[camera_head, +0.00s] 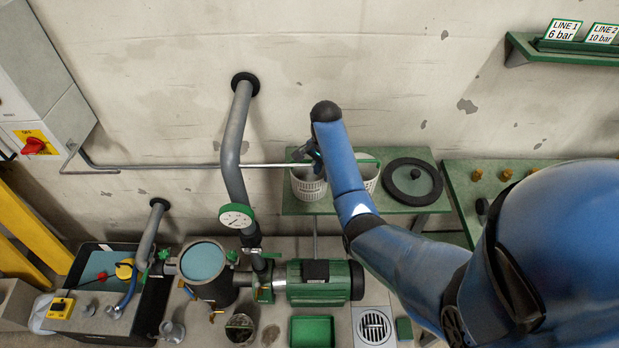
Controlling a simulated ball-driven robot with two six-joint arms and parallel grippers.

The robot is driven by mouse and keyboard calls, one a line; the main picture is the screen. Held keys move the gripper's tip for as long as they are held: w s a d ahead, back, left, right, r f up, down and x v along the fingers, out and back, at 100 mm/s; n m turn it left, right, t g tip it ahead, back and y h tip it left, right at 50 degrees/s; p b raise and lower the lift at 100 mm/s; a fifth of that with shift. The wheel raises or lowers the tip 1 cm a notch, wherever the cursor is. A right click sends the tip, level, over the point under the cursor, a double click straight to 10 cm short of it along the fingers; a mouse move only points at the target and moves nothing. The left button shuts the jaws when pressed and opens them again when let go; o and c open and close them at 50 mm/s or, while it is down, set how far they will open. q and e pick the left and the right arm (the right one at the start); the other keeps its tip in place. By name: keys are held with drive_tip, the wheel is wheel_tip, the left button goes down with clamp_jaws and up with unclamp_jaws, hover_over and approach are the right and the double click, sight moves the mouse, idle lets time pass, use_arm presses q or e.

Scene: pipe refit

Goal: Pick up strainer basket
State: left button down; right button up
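Two white perforated strainer baskets stand side by side on a green wall shelf (410,207). The left basket (308,188) shows most of its front. The right basket (371,178) has a green bar across its top and is partly hidden behind my blue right arm. My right gripper (306,153) is dark and small in view, at the top rim of the left basket. The wrist hides part of it, so I cannot tell whether its fingers are open or touch the basket. My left gripper is not in view.
A black ring gasket (412,182) lies on the shelf's right part. A grey pipe with a gauge (236,216) rises left of the shelf. Below are an open strainer housing (203,262), a green motor (318,282) and a green tray (312,331).

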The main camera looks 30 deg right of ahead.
sight(323, 188)
wheel_tip(323, 188, down, 5)
drive_tip(key=shift+d+p, duration=0.1)
drive_tip(key=shift+p, duration=0.5)
drive_tip(key=shift+f, duration=0.15)
clamp_jaws()
